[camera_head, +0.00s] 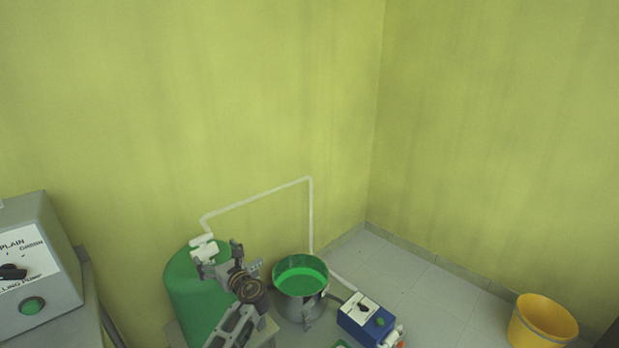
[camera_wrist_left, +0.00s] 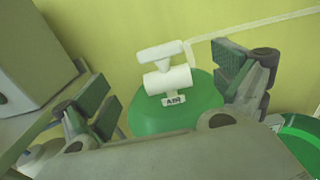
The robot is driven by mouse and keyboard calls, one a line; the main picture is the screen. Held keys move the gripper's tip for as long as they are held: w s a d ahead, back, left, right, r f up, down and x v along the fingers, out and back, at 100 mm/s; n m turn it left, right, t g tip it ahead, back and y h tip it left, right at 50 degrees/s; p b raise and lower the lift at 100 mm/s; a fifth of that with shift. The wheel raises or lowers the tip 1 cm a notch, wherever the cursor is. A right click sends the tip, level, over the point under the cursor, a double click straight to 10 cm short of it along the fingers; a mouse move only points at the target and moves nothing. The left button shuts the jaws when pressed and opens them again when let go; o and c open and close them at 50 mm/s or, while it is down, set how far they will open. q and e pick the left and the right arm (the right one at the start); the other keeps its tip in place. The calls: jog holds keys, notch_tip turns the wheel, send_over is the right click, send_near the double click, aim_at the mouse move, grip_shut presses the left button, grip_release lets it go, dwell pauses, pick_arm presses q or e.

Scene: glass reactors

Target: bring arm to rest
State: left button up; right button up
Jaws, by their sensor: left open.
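My left gripper (camera_head: 219,262) is in front of the top of a green tank (camera_head: 188,292) in the head view, its fingers spread and nothing between them. In the left wrist view the open fingers of the left gripper (camera_wrist_left: 168,98) stand on either side of a white T-shaped valve (camera_wrist_left: 168,78) on the green tank (camera_wrist_left: 185,116). The valve carries a small label. It also shows in the head view (camera_head: 204,247), partly behind the fingers. I cannot tell from these views whether a finger touches it. My right gripper is not in view.
A white pipe (camera_head: 258,192) runs from the valve along the wall. A grey control box (camera_head: 38,255) is at left, a yellow bucket (camera_head: 543,320) at right. Floor between is clear.

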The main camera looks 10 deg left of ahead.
pick_arm(q)
jog(key=s+d+f+n+g+h+p, duration=0.2)
jog(key=s+f+h+p, duration=0.25)
jog(key=f, duration=0.85)
jog(key=s+d+f+n+g+h+p, duration=0.1)
jog(key=s+f+n+h+p, duration=0.4)
jog(key=f, duration=0.9)
jog(key=s+d+f+n+g+p, duration=0.2)
jog(key=s+f, duration=0.3)
jog(key=s, duration=0.3)
jog(key=s+d+f+n+g+p, duration=0.1)
jog(key=s+f+p, duration=0.2)
jog(key=s+f, duration=0.35)
jog(key=s+d+f+n+g+h+p, duration=0.2)
jog(key=s+n+p, duration=0.2)
jog(key=s, duration=1.4)
jog(key=s+d+f+n+g+h+p, duration=0.1)
jog(key=s+n+p, duration=0.4)
jog(key=s, duration=1.3)
jog(key=d+n+g+h, duration=0.1)
jog(key=n, duration=0.3)
jog(key=shift+f+n, duration=0.3)
jog(key=shift+f, duration=0.1)
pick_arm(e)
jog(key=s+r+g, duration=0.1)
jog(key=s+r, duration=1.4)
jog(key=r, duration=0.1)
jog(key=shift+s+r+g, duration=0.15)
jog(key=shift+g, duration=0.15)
